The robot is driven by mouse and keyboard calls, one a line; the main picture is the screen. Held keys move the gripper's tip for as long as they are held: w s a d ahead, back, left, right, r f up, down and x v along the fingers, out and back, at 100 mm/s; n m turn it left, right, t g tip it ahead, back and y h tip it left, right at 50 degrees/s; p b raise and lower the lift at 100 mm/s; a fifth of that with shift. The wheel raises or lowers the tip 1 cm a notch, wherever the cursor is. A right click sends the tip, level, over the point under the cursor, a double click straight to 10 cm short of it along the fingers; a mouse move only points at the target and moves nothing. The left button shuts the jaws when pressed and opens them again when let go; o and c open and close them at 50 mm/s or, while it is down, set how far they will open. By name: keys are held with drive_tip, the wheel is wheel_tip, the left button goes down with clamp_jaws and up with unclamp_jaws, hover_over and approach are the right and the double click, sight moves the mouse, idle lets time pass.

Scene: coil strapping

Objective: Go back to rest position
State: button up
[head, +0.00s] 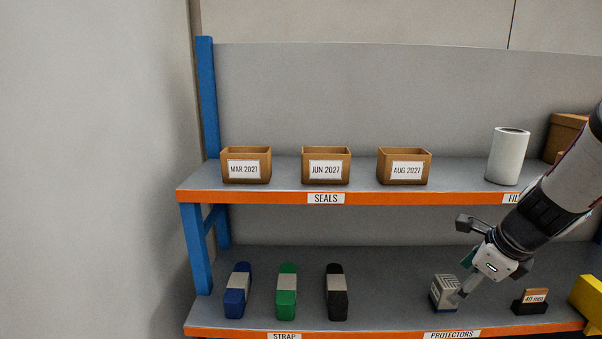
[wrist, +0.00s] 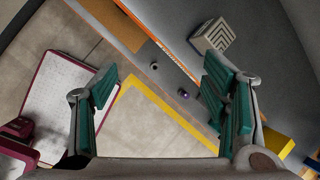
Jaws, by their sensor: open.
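My gripper (head: 463,258) is in front of the right part of the shelving, between the upper and lower shelves in the head view. Its fingers are spread apart. The wrist view shows the same gripper (wrist: 160,80) with green-padded fingers wide open and nothing between them. A grey-and-white striped block (head: 440,293) is on the lower shelf by the PROTECTORS label, close to the lower finger in the picture. The block also shows in the wrist view (wrist: 213,36), beyond the right finger and outside the jaws. I cannot tell whether the finger touches it.
The lower shelf (head: 385,292) holds blue (head: 237,291), green (head: 287,292) and black (head: 336,292) strap pieces, a "40 mm" card (head: 535,297) and a yellow object (head: 588,300). Three dated boxes (head: 325,166) and a white roll (head: 507,156) stand above. The wrist view shows a maroon-edged panel (wrist: 45,82).

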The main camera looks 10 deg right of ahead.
drive_tip(key=s+a+r+n, duration=0.1)
drive_tip(key=a+r+n, duration=0.3)
drive_tip(key=a+n, duration=0.3)
drive_tip(key=s+a+r+n, duration=0.1)
drive_tip(key=a+r+n, duration=0.3)
drive_tip(key=a+n, duration=0.25)
drive_tip(key=s+a+r+n, duration=0.4)
drive_tip(key=s+a+n, duration=0.5)
drive_tip(key=n, duration=0.7)
drive_tip(key=shift+s+a+r+t, duration=0.2)
drive_tip(key=shift+s+a+t, duration=0.1)
drive_tip(key=shift+s, duration=0.5)
